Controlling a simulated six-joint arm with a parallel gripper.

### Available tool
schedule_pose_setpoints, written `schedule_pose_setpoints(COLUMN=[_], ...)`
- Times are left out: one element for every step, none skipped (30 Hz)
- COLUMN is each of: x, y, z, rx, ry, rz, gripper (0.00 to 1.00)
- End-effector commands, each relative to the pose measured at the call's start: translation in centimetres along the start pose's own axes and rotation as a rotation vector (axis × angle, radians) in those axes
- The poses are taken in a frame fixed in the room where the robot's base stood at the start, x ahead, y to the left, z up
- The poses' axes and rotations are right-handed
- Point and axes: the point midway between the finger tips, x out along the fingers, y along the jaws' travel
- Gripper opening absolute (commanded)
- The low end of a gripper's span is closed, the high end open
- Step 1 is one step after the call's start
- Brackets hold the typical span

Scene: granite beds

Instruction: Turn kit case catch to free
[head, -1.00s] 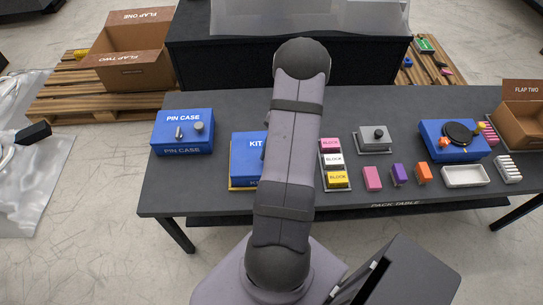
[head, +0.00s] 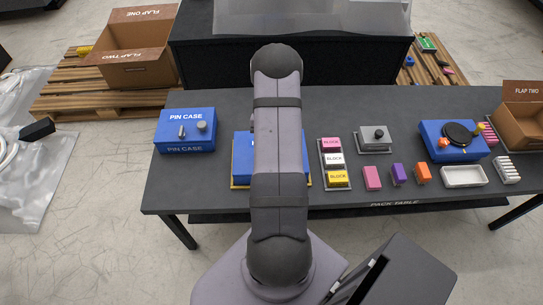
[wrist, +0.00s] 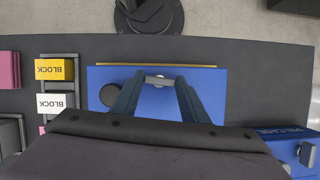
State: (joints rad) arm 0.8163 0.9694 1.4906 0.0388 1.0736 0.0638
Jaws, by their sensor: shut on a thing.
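The blue kit case (head: 242,157) lies on the dark table, largely covered by my arm in the head view. Its flat blue top (wrist: 213,90) fills the middle of the wrist view. My gripper (wrist: 159,81) is over the case and its fingers close on the small grey catch (wrist: 158,80), which lies crosswise between the fingertips. A dark round knob (wrist: 109,95) sits on the case top beside the left finger. The gripper is hidden in the head view.
The pin case (head: 186,132), with a handle and a knob, stands left of the kit case. A rack of blocks (head: 335,163) stands close on its right. A grey knobbed box (head: 375,138) is farther right. The table is bare behind the cases.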

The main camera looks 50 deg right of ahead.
Motion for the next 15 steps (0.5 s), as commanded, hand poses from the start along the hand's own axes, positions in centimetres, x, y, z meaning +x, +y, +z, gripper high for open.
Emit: schedule_pose_setpoints(x=[-0.07,-0.06,-0.06,-0.06,-0.06,-0.06,-0.06,-0.05,-0.05,-0.05,-0.05,-0.05,-0.05,-0.05,-0.04], y=[-0.08,-0.10,-0.12,-0.14,-0.14,-0.13,-0.12,-0.12,-0.11,-0.11,-0.12,-0.12,-0.12,-0.12,-0.13], z=[0.00,0.00,0.00,0.00,0.00,-0.01,-0.01,-0.01,-0.02,-0.02,-0.02,-0.02,-0.03,-0.03,-0.03], rx=[-0.026,-0.039,-0.055,-0.067,-0.077,-0.088,-0.095,-0.102,-0.110,-0.114,-0.118,-0.122,-0.124,-0.126,-0.127], ry=[0.000,0.001,0.001,0.001,0.001,0.001,0.001,0.001,0.001,0.001,0.001,0.002,0.002,0.002,0.002], rz=[0.011,0.017,0.023,0.027,0.031,0.036,0.040,0.043,0.046,0.047,0.049,0.050,0.051,0.052,0.052], gripper=[0.18,0.18,0.18,0.18,0.18,0.18,0.18,0.18,0.18,0.18,0.18,0.18,0.18,0.18,0.18])
